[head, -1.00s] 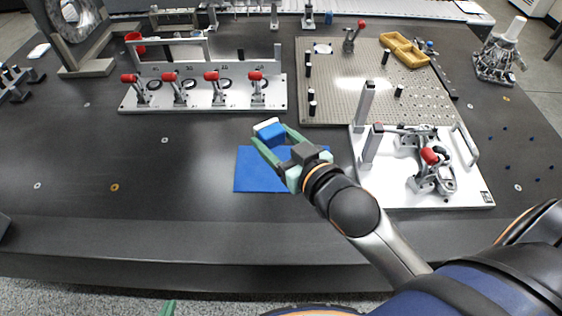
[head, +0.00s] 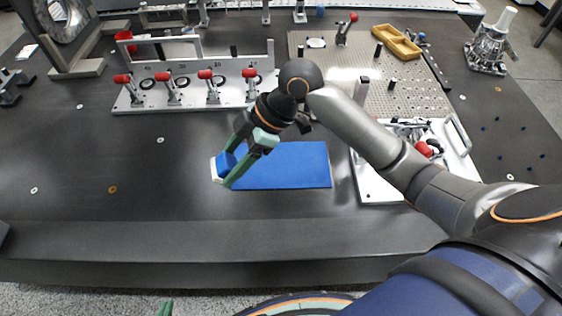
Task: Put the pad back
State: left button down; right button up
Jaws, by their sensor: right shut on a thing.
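The pad (head: 227,162), a small blue block with a white face, is between the fingers of my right gripper (head: 229,168). The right gripper is shut on it at the left edge of a flat blue mat (head: 290,165). The pad's white side faces left. I cannot tell whether the pad touches the table or mat. Only a green tip of my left gripper (head: 167,308) shows at the bottom edge, so its opening is hidden.
A rack with several red-knobbed clamps (head: 190,95) stands behind the mat. A white fixture plate (head: 375,188) is to the right, partly behind my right arm. A perforated plate (head: 425,95) with a yellow tray (head: 397,41) lies behind. The dark table (head: 90,160) is clear at left.

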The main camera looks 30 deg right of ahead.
jog(key=n+g, duration=0.1)
jog(key=n+h, duration=0.1)
jog(key=f+n+g+h, duration=0.1)
jog(key=n, duration=0.1)
jog(key=shift+s+d+g, duration=0.25)
jog(key=shift+g, duration=0.05)
jog(key=s+d+f+n+t+h+p, duration=0.1)
jog(key=s+d+f+n+t+h, duration=0.15)
jog(key=d+n, duration=0.5)
jog(key=s+d+f+n+t+h+p, duration=0.1)
jog(key=s+d+n+h, duration=0.2)
jog(key=d+n, duration=0.4)
jog(key=n+b, duration=0.2)
send_near(280, 162)
jog(key=shift+m+x, duration=0.25)
jog(key=shift+x, duration=0.55)
jog(key=shift+w+f, duration=0.5)
jog(key=shift+f, duration=0.05)
jog(key=x, duration=0.3)
jog(key=shift+s+f, duration=0.2)
jog(key=shift+s, duration=0.05)
jog(key=o, duration=1.5)
